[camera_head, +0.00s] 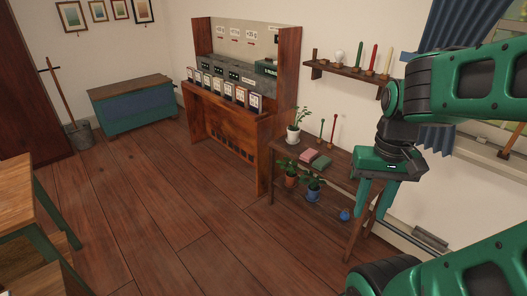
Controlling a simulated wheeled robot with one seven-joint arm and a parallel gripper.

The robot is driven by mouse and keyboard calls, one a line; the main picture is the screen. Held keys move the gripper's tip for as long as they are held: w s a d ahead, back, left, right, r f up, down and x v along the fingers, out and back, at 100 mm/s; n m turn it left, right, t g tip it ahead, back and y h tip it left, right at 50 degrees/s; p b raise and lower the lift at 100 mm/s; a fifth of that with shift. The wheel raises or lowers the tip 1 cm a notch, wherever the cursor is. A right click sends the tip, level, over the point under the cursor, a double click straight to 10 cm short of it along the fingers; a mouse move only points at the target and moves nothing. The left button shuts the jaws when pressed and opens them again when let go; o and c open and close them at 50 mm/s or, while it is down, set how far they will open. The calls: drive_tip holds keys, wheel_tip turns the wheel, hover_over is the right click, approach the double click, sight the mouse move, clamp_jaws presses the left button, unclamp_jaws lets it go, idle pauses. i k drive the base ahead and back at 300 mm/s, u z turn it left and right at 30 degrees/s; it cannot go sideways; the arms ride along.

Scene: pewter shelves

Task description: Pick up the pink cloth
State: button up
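A small pink folded cloth (309,155) lies on the top of a wooden side table (338,172), right of the middle of the view. A green folded piece (321,162) lies just right of it. My gripper (373,205) hangs fingers down, in front of the right end of the table in the picture. Its two green fingers are apart with nothing seen between them. It is to the right of the pink cloth and clear of it.
A white-potted plant (293,134) and red and green candlesticks (328,132) stand behind the cloth. More potted plants (313,188) and a blue ball (345,215) sit lower down. A wall shelf (345,73) hangs above. Open floor (190,210) lies left.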

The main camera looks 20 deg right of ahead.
sight(307, 156)
drive_tip(key=z, duration=0.05)
drive_tip(key=i, duration=1.2)
drive_tip(key=z, duration=0.7)
drive_tip(key=i, duration=0.6)
drive_tip(key=z, duration=0.4)
